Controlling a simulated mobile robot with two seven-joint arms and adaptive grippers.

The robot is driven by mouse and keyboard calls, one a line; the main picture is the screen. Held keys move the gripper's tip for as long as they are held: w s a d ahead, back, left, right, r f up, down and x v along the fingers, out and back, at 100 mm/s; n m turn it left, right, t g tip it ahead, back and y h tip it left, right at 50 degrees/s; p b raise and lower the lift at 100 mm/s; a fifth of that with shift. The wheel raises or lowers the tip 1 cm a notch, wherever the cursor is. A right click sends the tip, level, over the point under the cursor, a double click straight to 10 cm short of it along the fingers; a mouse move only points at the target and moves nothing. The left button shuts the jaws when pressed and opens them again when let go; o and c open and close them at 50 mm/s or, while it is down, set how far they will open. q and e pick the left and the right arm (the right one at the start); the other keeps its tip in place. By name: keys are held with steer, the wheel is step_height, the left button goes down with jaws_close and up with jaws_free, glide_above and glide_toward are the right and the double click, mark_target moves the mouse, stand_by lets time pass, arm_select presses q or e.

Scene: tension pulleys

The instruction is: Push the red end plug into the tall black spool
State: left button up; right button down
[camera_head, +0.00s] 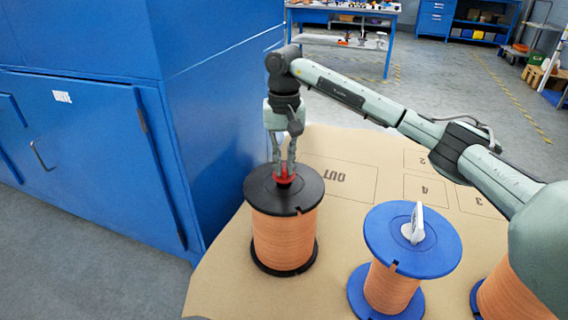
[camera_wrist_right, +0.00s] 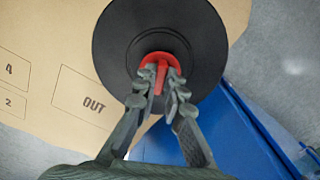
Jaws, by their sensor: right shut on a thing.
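The tall black spool (camera_head: 285,235), with black flanges and a wound copper-coloured body, stands upright on the tan table. The red end plug (camera_head: 284,174) is at the centre of its top flange; it also shows in the right wrist view (camera_wrist_right: 158,64). My right gripper (camera_head: 284,168) points down over the spool's centre and is shut on the plug's raised red grip. In the right wrist view its fingertips (camera_wrist_right: 160,82) are on either side of this grip. The spool's hole is hidden, so I cannot tell how deep the plug sits. My left gripper is not in view.
A blue spool (camera_head: 385,250) with a white plug (camera_head: 413,228) on top stands to the right, and another is partly hidden at the right edge. A blue cabinet (camera_head: 90,150) is close on the left. The marked OUT area (camera_head: 330,178) is clear.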

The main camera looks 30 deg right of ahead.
steer(key=shift+f, duration=0.2)
steer(key=shift+f+b, duration=0.75)
steer(key=shift+f, duration=0.25)
steer(key=shift+s, duration=0.1)
steer(key=shift+a+f, duration=0.1)
steer(key=shift+f, duration=0.2)
steer(key=c, duration=1.5)
jaws_free()
steer(key=shift+c, duration=0.2)
steer(key=shift+r, duration=0.2)
step_height(320, 180, up, 12)
steer(key=shift+f, duration=0.2)
